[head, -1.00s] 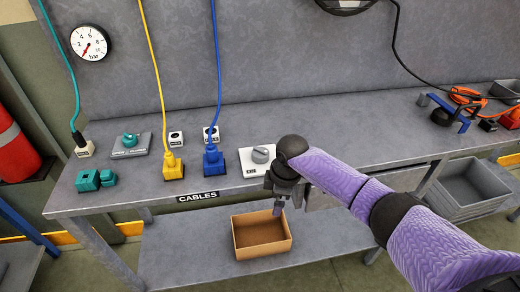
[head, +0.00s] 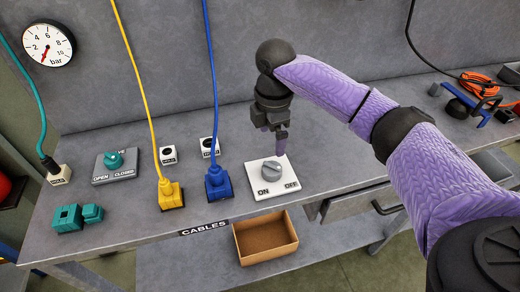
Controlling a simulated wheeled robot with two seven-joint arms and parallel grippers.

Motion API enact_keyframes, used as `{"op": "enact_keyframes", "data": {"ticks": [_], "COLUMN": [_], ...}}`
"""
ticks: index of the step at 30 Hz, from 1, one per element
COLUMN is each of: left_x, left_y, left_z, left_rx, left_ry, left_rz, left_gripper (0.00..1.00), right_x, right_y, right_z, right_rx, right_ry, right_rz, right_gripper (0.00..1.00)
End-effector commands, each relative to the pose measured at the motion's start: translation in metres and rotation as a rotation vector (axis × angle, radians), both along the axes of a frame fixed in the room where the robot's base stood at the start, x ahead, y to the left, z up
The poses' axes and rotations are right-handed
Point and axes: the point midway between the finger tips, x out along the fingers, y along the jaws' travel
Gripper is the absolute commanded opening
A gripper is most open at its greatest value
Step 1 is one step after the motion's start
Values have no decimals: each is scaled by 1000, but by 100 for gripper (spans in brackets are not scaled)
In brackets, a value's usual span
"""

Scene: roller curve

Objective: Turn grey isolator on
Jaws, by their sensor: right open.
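The grey isolator knob (head: 271,171) sits on a white plate (head: 262,190) on the bench. The plate is marked ON at the left and OFF at the right. The knob's ridge slants; I cannot tell for sure which label it points to. My right gripper (head: 276,150) is open and points down just above and behind the knob, apart from it as far as I can see. My left gripper is not in view.
A blue plug (head: 218,184) with a cable stands just left of the plate, and a yellow plug (head: 171,194) further left. A teal valve (head: 114,160) and teal connector (head: 69,218) are at the left. An open cardboard box (head: 265,258) sits below the bench edge.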

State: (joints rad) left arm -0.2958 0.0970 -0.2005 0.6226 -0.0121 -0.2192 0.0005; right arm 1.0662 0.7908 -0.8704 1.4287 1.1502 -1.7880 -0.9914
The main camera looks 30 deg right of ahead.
Motion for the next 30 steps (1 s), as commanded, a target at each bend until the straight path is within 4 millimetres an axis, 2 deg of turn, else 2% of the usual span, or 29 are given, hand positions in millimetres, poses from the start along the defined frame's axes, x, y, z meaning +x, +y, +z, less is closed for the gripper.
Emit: {"op": "enact_keyframes", "data": {"ticks": [9, 12, 16, 23, 30], "left_x": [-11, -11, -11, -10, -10], "left_y": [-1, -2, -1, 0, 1], "left_z": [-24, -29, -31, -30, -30], "left_rx": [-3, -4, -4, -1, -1], "left_ry": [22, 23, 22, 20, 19], "left_rz": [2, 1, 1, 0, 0], "left_gripper": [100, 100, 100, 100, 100], "right_x": [-1, -1, -1, -1, -1], "right_y": [0, 0, 0, 0, 0], "right_z": [-73, -89, -98, -98, -98], "right_rx": [-1, -1, -1, -1, -1], "right_ry": [5, 3, 1, 0, 0], "right_rz": [-1, -1, -1, -1, -1], "right_gripper": [100, 100, 100, 100, 51]}}
